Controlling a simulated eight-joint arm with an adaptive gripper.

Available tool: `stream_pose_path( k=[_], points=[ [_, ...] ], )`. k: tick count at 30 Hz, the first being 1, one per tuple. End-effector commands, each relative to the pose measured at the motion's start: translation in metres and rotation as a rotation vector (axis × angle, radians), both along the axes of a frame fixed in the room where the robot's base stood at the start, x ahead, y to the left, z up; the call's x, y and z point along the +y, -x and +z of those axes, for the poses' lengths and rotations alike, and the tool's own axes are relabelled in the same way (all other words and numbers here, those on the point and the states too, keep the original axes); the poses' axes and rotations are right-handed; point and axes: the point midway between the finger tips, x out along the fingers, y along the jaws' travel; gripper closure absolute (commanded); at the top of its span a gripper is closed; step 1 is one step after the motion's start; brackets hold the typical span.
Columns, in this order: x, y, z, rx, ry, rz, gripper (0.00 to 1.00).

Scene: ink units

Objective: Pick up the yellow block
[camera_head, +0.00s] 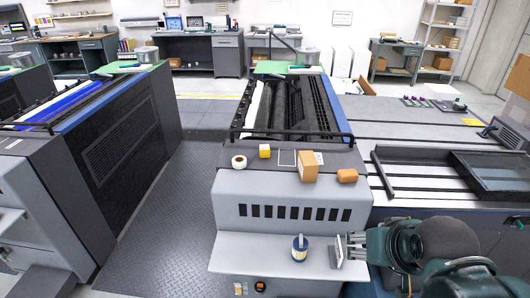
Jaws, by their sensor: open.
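The yellow block (265,151) is a small cube on the dark top ledge of the middle ink unit, between a white roll and a cardboard box. My gripper (340,251) is at the lower right, over the lighter front shelf of the unit. It is open, and I see nothing between its fingers. It is apart from the block, below and to the right of it in the picture.
On the ledge are the white roll (239,162), the cardboard box (309,167) and an orange-brown block (347,175). A blue and white container (300,248) stands on the shelf left of my gripper. A black tray (488,176) lies at right. The shelf's left part is clear.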

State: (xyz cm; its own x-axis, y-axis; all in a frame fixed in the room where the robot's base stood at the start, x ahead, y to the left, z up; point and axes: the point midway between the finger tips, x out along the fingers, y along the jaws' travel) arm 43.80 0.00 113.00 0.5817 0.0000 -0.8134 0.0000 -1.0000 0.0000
Motion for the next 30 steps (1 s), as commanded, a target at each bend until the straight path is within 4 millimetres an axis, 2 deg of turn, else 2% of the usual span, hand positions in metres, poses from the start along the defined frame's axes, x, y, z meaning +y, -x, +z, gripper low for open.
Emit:
stream_pose_path(
  k=[4, 5, 19, 26, 30],
  points=[
    [0.0, 0.0, 0.0, 0.0, 0.0, 0.0, 0.52],
    [0.0, 0.0, 0.0, 0.0, 0.0, 0.0, 0.55],
    [0.001, -0.005, 0.005, 0.006, -0.009, -0.009, 0.55],
    [0.007, -0.025, 0.026, 0.029, -0.046, -0.051, 0.55],
    [0.012, -0.044, 0.043, 0.052, -0.079, -0.092, 0.55]
  ],
)
